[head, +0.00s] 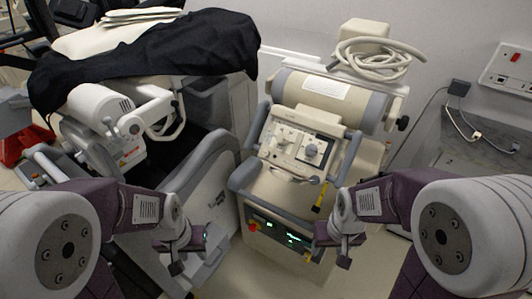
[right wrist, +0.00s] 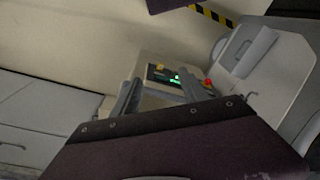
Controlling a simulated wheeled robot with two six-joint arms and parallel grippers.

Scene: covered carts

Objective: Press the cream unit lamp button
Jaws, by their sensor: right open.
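The cream unit (head: 262,192) stands in the middle of the head view, with an upper panel of knobs and dials (head: 296,144). A dark lower panel (head: 278,234) carries green lights and a red and yellow control; it also shows in the right wrist view (right wrist: 165,76), with a red knob (right wrist: 208,83) beside it. The lamp button cannot be told apart. My right gripper (head: 327,260) is open and empty, in front of the unit's lower right; its fingers (right wrist: 163,92) point at the lower panel. My left gripper (head: 194,264) looks open and empty, left of the unit.
A grey and white machine under a black cloth (head: 165,52) stands close on the left. A coiled cream hose (head: 375,58) lies on top of the unit. A wall socket (head: 511,68) and grey counter (head: 480,162) are on the right. Some floor is free before the unit.

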